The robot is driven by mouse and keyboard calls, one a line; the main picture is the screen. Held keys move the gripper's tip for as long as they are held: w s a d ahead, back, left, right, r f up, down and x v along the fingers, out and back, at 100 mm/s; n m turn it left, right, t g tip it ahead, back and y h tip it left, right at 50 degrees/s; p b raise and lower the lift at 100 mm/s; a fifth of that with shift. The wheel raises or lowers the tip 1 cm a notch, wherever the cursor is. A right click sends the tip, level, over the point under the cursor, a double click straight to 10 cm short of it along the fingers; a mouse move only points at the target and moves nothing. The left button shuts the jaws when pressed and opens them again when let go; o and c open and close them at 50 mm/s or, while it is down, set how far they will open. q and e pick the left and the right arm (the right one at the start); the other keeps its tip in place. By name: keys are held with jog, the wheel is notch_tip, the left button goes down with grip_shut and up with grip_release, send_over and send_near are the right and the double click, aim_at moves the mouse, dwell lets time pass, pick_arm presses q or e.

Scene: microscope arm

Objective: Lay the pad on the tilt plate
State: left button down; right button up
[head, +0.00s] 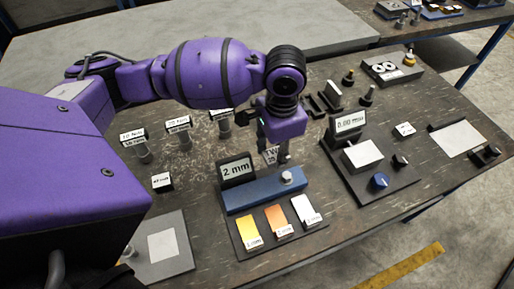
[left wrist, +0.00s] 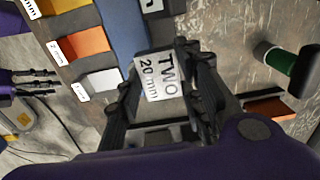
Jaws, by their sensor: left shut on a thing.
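My left gripper (head: 274,158) is shut on a small piece with a white "TWO 20 mm" label (left wrist: 160,78), held above the table behind the blue bar. Its label also shows in the head view (head: 271,154). A yellow pad (head: 248,225), an orange pad (head: 279,219) and a white pad (head: 304,209) lie in a dark tray, apart from my gripper. Which plate is the tilt plate is not certain; a pale plate (head: 363,154) sits on a black base with a "0.00 mm" display. My right gripper (left wrist: 52,78) shows small at the left wrist view's left edge; its opening is unclear.
A blue bar (head: 265,189) with a "2 mm" display (head: 236,170) stands behind the pads. Several labelled posts (head: 182,138) stand left of my gripper. A white sheet (head: 456,139) lies at right.

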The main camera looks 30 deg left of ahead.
pick_arm(q)
send_over(259, 158)
jog(key=f, duration=0.6)
jog(key=shift+d+f+b, duration=0.2)
jog(key=shift+f+b, duration=0.1)
jog(key=shift+b, duration=0.1)
jog(key=shift+w+a+f, duration=0.1)
jog(key=shift+a+f, duration=0.1)
jog(key=shift+f, duration=1.6)
jog(key=shift+f, duration=0.1)
jog(key=c, duration=1.5)
grip_release()
jog(key=shift+o, duration=0.2)
